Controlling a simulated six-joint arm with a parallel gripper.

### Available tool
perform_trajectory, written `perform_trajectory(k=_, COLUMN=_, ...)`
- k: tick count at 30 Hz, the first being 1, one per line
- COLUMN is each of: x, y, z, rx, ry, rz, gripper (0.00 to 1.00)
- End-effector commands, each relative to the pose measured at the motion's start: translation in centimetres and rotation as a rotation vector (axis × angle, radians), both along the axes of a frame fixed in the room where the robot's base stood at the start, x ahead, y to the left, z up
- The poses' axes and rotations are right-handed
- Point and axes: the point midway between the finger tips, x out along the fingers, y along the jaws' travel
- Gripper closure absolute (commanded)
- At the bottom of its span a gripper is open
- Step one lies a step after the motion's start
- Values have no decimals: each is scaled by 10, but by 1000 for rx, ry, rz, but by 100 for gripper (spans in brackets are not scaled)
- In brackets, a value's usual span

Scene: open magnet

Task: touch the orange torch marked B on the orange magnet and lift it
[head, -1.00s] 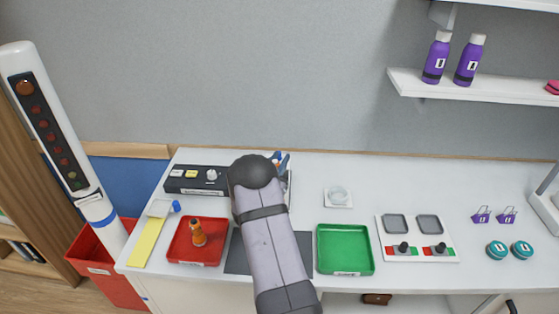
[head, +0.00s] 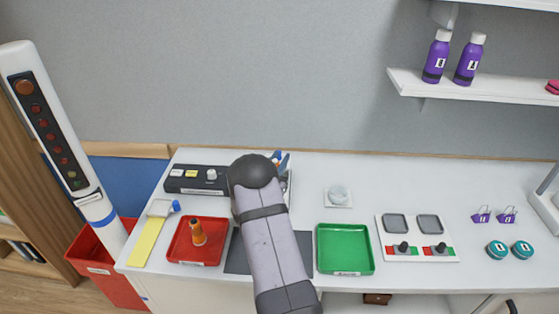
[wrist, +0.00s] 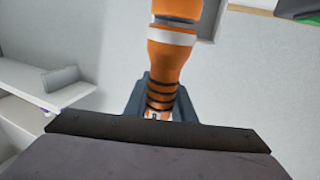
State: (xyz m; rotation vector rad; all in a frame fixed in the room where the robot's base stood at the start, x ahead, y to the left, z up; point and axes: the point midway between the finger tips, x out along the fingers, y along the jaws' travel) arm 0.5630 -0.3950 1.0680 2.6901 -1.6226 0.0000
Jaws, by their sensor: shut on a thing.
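My gripper (wrist: 160,105) is shut on an orange torch (wrist: 172,55) with a white band and black rings. The torch runs up from between the dark jaws past the top edge of the wrist view. A small mark shows near its lower end, too partial to read. In the head view my own arm hides most of the gripper, which is at the back of the table. I cannot make out an orange magnet.
A black panel with knobs (head: 180,189) lies at the back left, beside my arm. The table between the dish and the back edge is clear.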

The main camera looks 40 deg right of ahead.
Motion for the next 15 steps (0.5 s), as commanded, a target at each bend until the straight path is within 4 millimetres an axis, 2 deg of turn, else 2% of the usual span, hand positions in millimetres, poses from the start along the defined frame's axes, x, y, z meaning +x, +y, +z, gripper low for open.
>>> perform_trajectory(k=15, x=0, y=0, z=10, rx=-1, ry=0, rz=0, gripper=100)
